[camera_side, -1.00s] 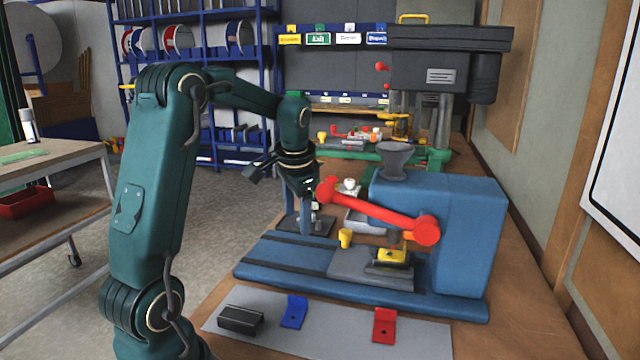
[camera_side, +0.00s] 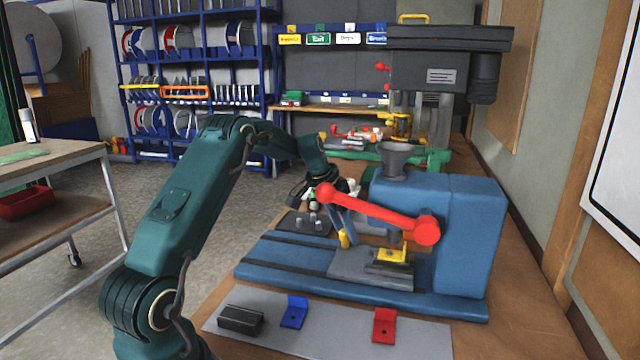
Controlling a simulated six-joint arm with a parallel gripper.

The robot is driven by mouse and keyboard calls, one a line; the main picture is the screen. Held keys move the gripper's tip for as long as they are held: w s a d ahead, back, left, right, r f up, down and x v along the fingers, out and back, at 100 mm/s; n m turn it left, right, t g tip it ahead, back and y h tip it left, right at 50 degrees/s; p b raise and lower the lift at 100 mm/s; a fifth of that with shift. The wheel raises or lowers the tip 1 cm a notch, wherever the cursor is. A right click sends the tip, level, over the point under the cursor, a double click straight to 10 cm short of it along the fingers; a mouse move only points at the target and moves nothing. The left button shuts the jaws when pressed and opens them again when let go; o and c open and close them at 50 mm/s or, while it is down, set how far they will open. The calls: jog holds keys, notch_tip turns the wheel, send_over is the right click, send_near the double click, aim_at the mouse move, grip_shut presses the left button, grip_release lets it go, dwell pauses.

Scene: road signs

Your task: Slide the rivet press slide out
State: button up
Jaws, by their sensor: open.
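The blue rivet press (camera_side: 468,235) stands on the bench, with a long red lever (camera_side: 375,212) across its front. Its grey slide (camera_side: 350,264) lies on the blue base, under the press head. A small yellow knob (camera_side: 345,239) stands at the slide's back left corner. A yellow bracket (camera_side: 392,255) sits on the slide's right part, below the head. The lever's end partly hides the gripper. I cannot tell whether the fingers touch the knob.
A grey mat in front holds a dark block (camera_side: 240,320), a blue bracket (camera_side: 294,311) and a red bracket (camera_side: 384,325). A dark tray with metal pegs (camera_side: 303,222) is behind the base. The grooved base left of the slide is clear.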

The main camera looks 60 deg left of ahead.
grip_shut()
dwell(1.4)
